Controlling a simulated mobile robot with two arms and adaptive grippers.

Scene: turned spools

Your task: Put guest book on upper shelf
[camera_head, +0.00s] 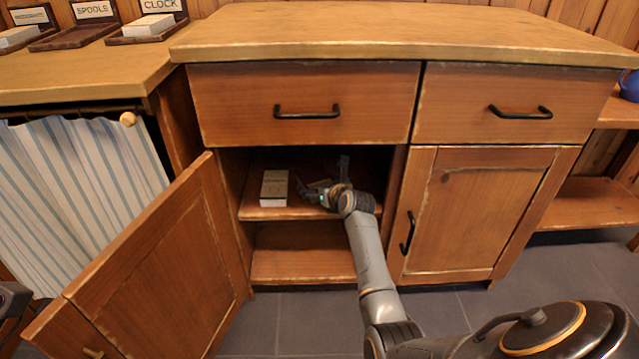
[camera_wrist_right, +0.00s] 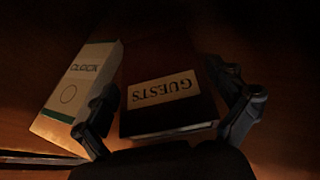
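The guest book, dark with a tan label reading GUESTS (camera_wrist_right: 165,92), lies flat in the right wrist view. In the head view only a small part of it (camera_head: 320,184) shows, on the upper shelf (camera_head: 285,213) inside the open cabinet. My right gripper (camera_head: 325,190) reaches into that compartment. Its fingers, seen in the right wrist view (camera_wrist_right: 172,108), are spread on both sides of the book, with a gap visible at least on the right.
The cabinet door (camera_head: 150,275) stands open to the left. The lower shelf (camera_head: 300,265) is empty. Drawers (camera_head: 305,100) sit above the opening.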

